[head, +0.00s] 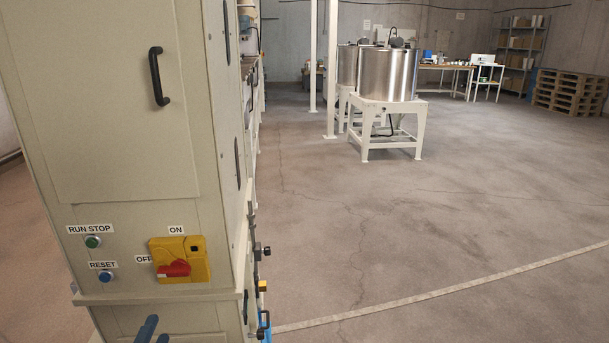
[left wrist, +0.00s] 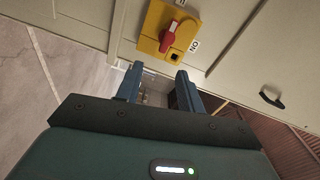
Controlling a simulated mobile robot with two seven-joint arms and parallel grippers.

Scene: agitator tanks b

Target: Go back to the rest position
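My left gripper (head: 154,334) shows only as blue fingertips at the bottom edge of the head view, in front of the cream cabinet and below its switch. In the left wrist view its two blue fingers (left wrist: 160,76) stand apart with nothing between them. The yellow switch plate (head: 198,251) with its red handle (head: 174,269) is on the cabinet front, and the handle lies towards the OFF label. In the left wrist view the yellow plate (left wrist: 150,45) is just beyond the fingertips, apart from them as far as I can tell. My right gripper is not in view.
The cream cabinet (head: 100,130) fills the left side, with a black door handle (head: 159,76), a green button (head: 93,241) and a blue button (head: 105,276). Open floor (head: 430,230) lies to the right. Steel tanks (head: 388,75), a workbench (head: 445,67) and pallets (head: 570,92) stand farther back.

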